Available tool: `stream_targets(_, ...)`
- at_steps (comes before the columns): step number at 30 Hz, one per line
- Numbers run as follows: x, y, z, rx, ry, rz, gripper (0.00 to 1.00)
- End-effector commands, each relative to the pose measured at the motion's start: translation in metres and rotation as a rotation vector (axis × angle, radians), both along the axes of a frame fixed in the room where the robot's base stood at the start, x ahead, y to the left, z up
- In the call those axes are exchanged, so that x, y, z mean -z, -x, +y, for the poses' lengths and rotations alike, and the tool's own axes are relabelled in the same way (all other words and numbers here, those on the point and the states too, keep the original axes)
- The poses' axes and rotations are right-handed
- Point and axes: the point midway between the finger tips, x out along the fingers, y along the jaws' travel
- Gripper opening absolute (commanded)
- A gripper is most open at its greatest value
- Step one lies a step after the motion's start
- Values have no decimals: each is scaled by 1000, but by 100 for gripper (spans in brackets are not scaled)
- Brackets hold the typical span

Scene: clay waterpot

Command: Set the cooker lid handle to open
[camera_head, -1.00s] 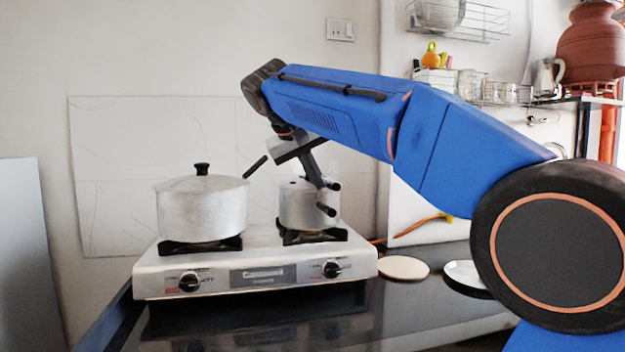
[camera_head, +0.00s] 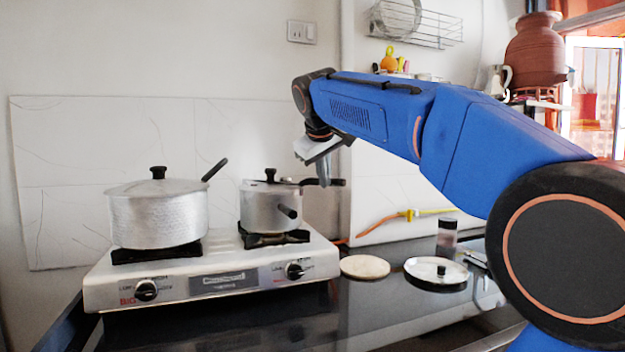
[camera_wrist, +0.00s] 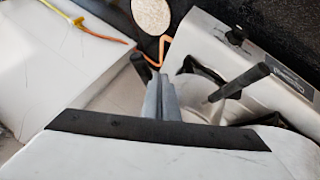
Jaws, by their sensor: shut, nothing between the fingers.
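The metal cooker (camera_head: 262,213) stands on the right burner. Its black lid handle (camera_head: 337,182) points right; its black body handle (camera_head: 289,212) points toward the viewer, so the two are clearly apart. My gripper (camera_head: 324,182) is shut and empty, pointing down at the lid handle and covering part of it; contact cannot be told. In the wrist view my gripper (camera_wrist: 162,84) has its fingers together. The lid handle's tip (camera_wrist: 141,66) shows left of them and the body handle (camera_wrist: 241,82) to the right. Most of the lid is hidden there.
A large lidded pot (camera_head: 158,218) stands on the left burner of the stove (camera_head: 215,282). A black rod-like handle (camera_head: 215,170) rises behind it.

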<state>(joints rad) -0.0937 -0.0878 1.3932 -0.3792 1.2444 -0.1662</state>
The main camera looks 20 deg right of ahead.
Motion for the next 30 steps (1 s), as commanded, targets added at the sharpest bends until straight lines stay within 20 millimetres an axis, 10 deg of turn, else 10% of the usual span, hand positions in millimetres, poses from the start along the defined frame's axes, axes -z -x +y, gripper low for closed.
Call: stream_targets(30, 0, -19, -31, 1, 0, 1, 0)
